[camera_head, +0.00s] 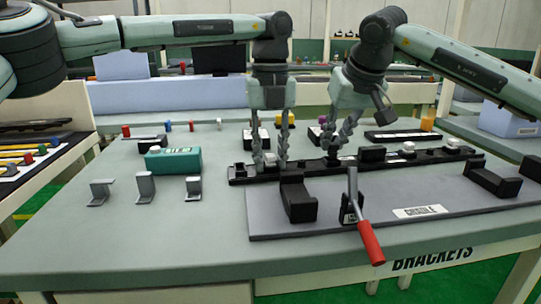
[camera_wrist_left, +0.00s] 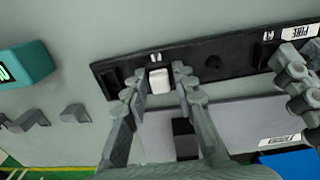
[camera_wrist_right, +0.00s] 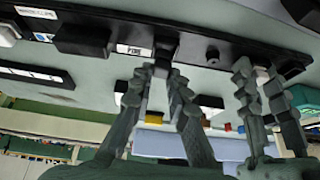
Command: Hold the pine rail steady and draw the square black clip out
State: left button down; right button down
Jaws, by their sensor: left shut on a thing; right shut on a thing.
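The long black rail (camera_head: 425,158) lies across the back of the bench board. It also shows in the left wrist view (camera_wrist_left: 232,58), with a PINE label (camera_wrist_left: 299,32) near its right part. My left gripper (camera_head: 270,162) is shut at the rail's left part, its fingers either side of a small white block (camera_wrist_left: 159,81) seated there. My right gripper (camera_head: 333,152) points down at the rail, shut on a small square black clip (camera_wrist_right: 164,62) beside the PINE label. The clip's lower part is hidden by the fingers; I cannot tell whether it is still seated.
A teal box (camera_head: 173,160) and several grey brackets (camera_head: 145,187) stand at left. A red-handled lever (camera_head: 369,240) and black brackets (camera_head: 297,200) stand on the grey board (camera_head: 390,225) before the rail. Small coloured pieces lie behind. The bench's left front is clear.

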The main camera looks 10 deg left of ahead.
pick_arm(q)
jog(key=shift+f, duration=0.1)
pick_arm(e)
jog(key=shift+r, duration=2.8)
pick_arm(q)
jog(key=c, duration=1.2)
grip_release()
jog(key=shift+o, duration=0.2)
